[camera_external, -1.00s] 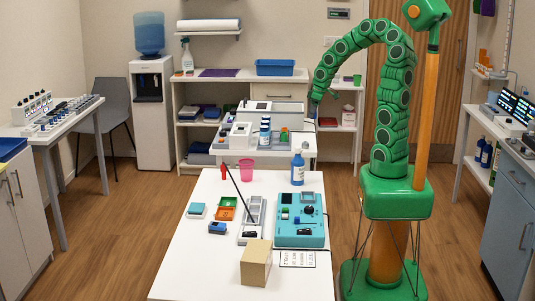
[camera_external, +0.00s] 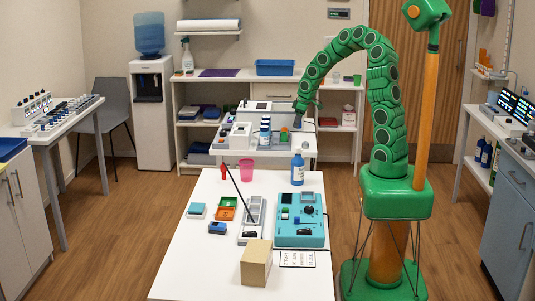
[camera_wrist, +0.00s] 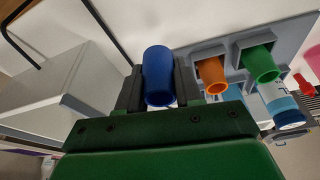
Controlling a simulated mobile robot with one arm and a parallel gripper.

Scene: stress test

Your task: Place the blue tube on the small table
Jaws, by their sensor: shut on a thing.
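The blue tube (camera_wrist: 158,75) is between the two dark fingers of my gripper (camera_wrist: 160,88) in the wrist view. The fingers are closed against its sides. In the outside view my gripper (camera_external: 298,122) is low over the right part of the white table at the back (camera_external: 300,150); the tube is too small there to make out. In the wrist view an orange tube (camera_wrist: 212,76) and a green tube (camera_wrist: 261,65) stand in a grey rack (camera_wrist: 235,52) just right of the blue tube. I cannot tell which table is the small one.
White bottles with blue labels (camera_external: 265,133) and white devices stand on the back table. The front white table (camera_external: 180,265) holds a teal device (camera_external: 300,233), a blue bottle (camera_external: 298,170), a pink cup (camera_external: 246,169) and a cardboard box (camera_external: 256,262). Its left front is bare.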

